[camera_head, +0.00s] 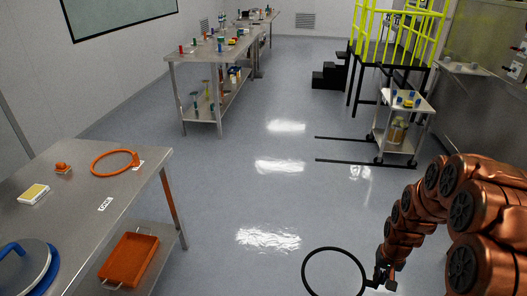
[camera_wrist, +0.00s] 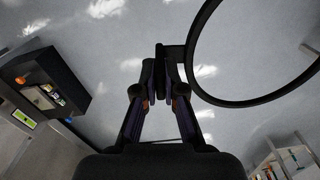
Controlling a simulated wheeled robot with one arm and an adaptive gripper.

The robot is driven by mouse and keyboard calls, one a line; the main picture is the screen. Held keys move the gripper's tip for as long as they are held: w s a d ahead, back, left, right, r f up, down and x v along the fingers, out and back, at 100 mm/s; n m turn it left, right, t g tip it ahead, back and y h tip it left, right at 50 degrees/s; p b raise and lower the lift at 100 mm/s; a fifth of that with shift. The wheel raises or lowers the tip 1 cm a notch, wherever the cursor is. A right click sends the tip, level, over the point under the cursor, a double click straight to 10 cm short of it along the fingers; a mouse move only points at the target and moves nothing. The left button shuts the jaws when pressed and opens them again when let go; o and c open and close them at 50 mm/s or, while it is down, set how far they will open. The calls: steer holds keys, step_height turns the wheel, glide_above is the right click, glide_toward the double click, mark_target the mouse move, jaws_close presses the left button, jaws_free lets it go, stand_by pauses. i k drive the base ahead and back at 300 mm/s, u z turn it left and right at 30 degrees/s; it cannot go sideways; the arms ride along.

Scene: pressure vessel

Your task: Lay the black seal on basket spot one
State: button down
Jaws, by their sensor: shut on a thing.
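The black seal (camera_head: 334,249) is a thin ring held out over the open floor, to the left of my arm. My gripper (camera_head: 378,279) is shut on its right-hand edge in the head view. In the wrist view the seal (camera_wrist: 191,80) reaches up and right from the closed fingertips of my gripper (camera_wrist: 162,72), and part of it runs out of the frame. I cannot make out a basket or a spot marked one for certain in these views.
A steel table (camera_head: 85,215) at the left carries an orange ring (camera_head: 115,163) and small labels. An orange tray (camera_head: 129,259) sits on its lower shelf. A steel trolley (camera_head: 408,104) and a yellow-railed platform (camera_head: 400,30) stand back right. The floor between is clear.

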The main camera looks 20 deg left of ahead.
mark_target(77, 199)
steer(key=i, duration=0.8)
steer(key=u, duration=3.05)
